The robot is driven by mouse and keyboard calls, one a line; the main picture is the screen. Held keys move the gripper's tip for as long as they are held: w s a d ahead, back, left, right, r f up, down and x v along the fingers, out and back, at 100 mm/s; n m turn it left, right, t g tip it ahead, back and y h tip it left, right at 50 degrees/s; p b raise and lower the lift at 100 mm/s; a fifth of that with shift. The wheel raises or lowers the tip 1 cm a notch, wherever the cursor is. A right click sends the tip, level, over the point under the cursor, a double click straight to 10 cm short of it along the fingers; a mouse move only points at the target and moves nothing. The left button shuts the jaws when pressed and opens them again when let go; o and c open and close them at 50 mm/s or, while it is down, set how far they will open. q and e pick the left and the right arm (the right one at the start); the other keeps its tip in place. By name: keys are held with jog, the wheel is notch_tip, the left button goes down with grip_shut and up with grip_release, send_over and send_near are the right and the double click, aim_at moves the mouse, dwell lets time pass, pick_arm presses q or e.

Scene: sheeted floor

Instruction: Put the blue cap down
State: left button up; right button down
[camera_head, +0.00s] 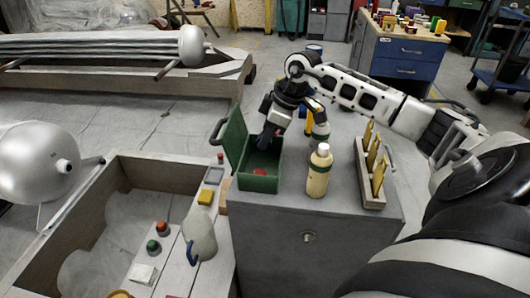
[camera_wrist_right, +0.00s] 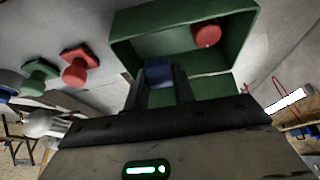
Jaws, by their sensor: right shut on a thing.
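My right gripper (camera_head: 266,140) reaches down over the open green box (camera_head: 259,184) on the grey cabinet. In the right wrist view, its fingers (camera_wrist_right: 160,82) are shut on the blue cap (camera_wrist_right: 158,68). The cap is in front of the green box (camera_wrist_right: 125,50) in that view; it cannot be made out clearly in the head view. A red round piece (camera_wrist_right: 207,34) lies inside the box, and it also shows in the head view (camera_head: 260,171). The box's lid (camera_head: 236,137) stands open on the left. My left gripper is not in view.
A cream bottle (camera_head: 319,172) stands right of the box, with another bottle (camera_head: 320,130) behind it. A wooden rack (camera_head: 371,190) with yellow upright pieces is farther right.

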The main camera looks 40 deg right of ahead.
aim_at(261, 161)
jog(key=shift+f, duration=2.55)
jog(key=shift+f, duration=0.1)
jog(key=c, duration=1.5)
grip_release()
jog(key=shift+o, duration=0.2)
jog(key=v, duration=1.2)
